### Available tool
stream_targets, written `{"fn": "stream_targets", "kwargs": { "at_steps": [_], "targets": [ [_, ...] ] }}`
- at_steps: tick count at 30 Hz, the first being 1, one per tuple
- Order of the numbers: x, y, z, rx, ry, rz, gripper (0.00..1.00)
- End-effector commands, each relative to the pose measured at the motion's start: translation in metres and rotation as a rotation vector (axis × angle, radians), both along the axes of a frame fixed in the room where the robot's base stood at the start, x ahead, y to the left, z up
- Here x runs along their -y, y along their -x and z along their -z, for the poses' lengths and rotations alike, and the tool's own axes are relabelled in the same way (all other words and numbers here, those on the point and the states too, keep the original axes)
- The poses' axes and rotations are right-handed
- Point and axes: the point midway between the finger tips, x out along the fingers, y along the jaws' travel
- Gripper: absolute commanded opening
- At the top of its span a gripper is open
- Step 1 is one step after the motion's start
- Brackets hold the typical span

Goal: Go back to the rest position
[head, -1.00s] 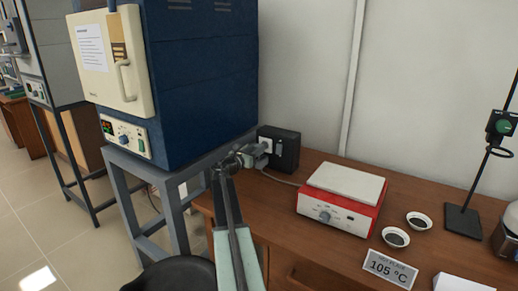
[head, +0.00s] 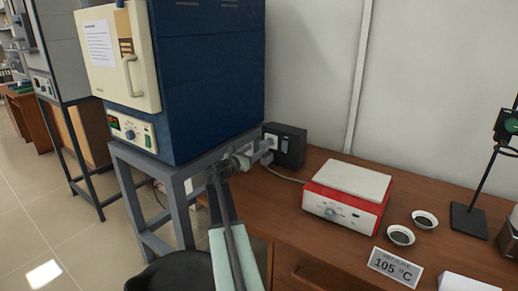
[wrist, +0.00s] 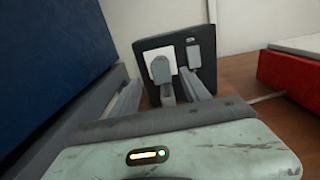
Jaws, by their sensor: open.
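My gripper (head: 262,150) is at the end of my raised arm, in front of a black socket box (head: 287,146) on the wooden bench. In the wrist view my gripper (wrist: 168,97) shows its two grey fingers spread apart. Between and beyond them is the socket box (wrist: 205,62) with a grey plug (wrist: 161,70) seated in its white outlet and a switch to the right. The plug appears free of the fingers, though the lower part of the scene there is partly hidden by them.
The blue furnace (head: 210,80) on its grey stand (head: 172,185) is close on the left. A red and white hot plate (head: 345,197), two small dishes (head: 400,235) and a 105 °C sign (head: 395,267) are on the bench (head: 285,215). A stool (head: 170,273) stands below.

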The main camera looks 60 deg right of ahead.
Motion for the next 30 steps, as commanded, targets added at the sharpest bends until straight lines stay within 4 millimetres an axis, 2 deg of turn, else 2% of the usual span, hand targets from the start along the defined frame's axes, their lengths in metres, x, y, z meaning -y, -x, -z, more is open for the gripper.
{"fn": "stream_targets", "kwargs": {
  "at_steps": [1, 4, 18, 20, 27, 30],
  "targets": [
    [-0.011, 0.001, 0.000, 0.000, 0.000, -0.002, 0.55],
    [-0.019, 0.001, 0.000, 0.000, 0.000, 0.000, 0.55],
    [-0.018, 0.000, -0.002, 0.000, 0.000, 0.000, 0.55],
    [-0.018, 0.000, -0.010, 0.000, 0.000, 0.000, 0.55],
    [-0.018, 0.000, -0.061, 0.000, 0.000, 0.000, 0.55],
    [-0.018, 0.000, -0.074, 0.000, 0.000, 0.000, 0.55]
  ]
}}
